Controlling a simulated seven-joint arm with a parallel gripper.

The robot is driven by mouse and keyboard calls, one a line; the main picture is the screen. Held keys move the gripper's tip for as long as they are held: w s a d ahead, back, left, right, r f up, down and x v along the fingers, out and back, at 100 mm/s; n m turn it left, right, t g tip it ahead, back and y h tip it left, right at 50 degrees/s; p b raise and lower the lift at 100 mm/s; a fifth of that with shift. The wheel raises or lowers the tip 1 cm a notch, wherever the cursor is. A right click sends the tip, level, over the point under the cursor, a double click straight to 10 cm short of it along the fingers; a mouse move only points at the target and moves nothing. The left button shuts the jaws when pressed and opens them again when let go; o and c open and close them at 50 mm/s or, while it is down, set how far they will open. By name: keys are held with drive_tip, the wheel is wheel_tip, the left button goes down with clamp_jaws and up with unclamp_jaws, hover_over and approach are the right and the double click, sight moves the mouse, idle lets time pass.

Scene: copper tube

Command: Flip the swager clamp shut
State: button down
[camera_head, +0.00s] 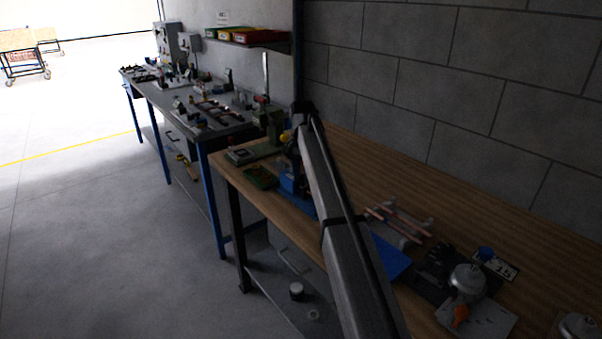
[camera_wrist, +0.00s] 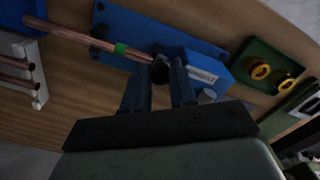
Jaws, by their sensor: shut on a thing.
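The blue swager, with a base plate (camera_wrist: 150,28) and a labelled block (camera_wrist: 207,74), fills the upper middle of the wrist view. It also shows in the head view as a blue body (camera_head: 289,184), partly behind my arm. A copper tube (camera_wrist: 75,36) with a green band runs over the plate toward the clamp. My gripper (camera_wrist: 160,80) is shut on the clamp's dark knob (camera_wrist: 160,72), which sits between the two fingers beside the block. The clamp's hinge and the tube's far end are hidden or too dark to tell.
A green tray (camera_wrist: 284,55) with yellow rings lies right of the swager. A white rack (camera_wrist: 38,72) with copper tubes stands left; it shows in the head view (camera_head: 420,232) near a blue sheet (camera_head: 389,258). Several metal devices stand at the bench's near right. A wall runs behind.

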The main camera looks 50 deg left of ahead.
sight(303, 176)
drive_tip(key=shift+d+n, duration=0.25)
drive_tip(key=shift+n, duration=0.25)
drive_tip(key=c, duration=0.9)
unclamp_jaws()
wheel_tip(303, 176, up, 14)
drive_tip(key=shift+f, duration=0.1)
